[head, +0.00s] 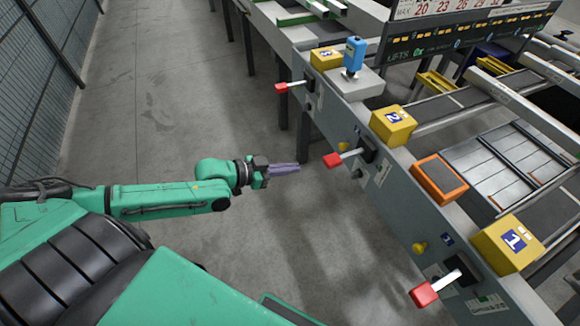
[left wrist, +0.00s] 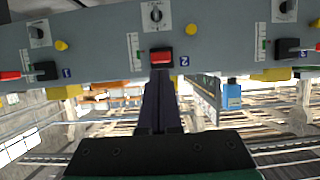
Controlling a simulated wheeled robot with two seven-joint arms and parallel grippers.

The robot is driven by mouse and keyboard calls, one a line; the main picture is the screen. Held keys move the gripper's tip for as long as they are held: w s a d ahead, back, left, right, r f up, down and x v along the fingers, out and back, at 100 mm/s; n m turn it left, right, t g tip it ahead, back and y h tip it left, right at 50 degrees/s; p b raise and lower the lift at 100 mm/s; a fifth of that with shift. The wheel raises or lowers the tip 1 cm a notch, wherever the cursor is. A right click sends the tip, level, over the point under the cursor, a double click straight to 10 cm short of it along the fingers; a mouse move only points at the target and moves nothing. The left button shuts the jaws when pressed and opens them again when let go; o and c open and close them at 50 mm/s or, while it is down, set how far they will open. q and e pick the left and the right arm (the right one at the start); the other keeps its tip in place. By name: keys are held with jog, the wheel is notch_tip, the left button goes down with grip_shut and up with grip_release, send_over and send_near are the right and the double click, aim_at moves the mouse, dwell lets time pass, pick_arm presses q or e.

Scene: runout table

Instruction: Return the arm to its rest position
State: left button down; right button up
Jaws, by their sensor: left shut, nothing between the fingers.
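My left arm comes in from the left in the head view, over bare floor. Its gripper (head: 284,169) is shut and empty, with the purple-grey fingers together, pointing right toward the runout table (head: 400,185). The fingertips are apart from the table's side panel and from the red-handled lever (head: 335,160) in front of them. In the left wrist view the shut fingers (left wrist: 158,90) point at the panel, in line with a red lever knob (left wrist: 162,56). My right gripper is in neither view.
Two more red-handled levers (head: 282,88) (head: 425,294) stick out from the panel. Yellow numbered boxes (head: 393,125), an orange-framed pad (head: 438,177) and a blue device (head: 354,55) sit on top. A mesh fence (head: 35,80) stands left. The floor between is clear.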

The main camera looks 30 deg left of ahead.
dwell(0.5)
pick_arm(q)
jog(key=s+a+f+n+y+p, duration=0.1)
jog(key=a+f+n+y+p, duration=0.15)
jog(key=a+f, duration=0.5)
jog(key=s+a+f+n+y+p, duration=0.1)
jog(key=s+a+f+y, duration=0.1)
jog(key=a+f+y, duration=0.4)
jog(key=s+a+f+n+g, duration=0.1)
jog(key=s+a+f+g, duration=0.15)
jog(key=s+f, duration=0.4)
jog(key=s+d+f+g+p, duration=0.1)
jog(key=s+d+f+g, duration=0.1)
jog(key=s+f, duration=0.3)
jog(key=s+d+f+g, duration=0.3)
jog(key=s+d+f, duration=0.2)
jog(key=s, duration=0.6)
jog(key=s+d+f+n+g+p, duration=0.1)
jog(key=s+d+f+g, duration=0.1)
jog(key=s+f, duration=0.4)
jog(key=s+d, duration=0.1)
jog(key=s, duration=0.2)
jog(key=shift+d+p, duration=0.3)
jog(key=shift+d, duration=0.1)
jog(key=shift+r, duration=0.1)
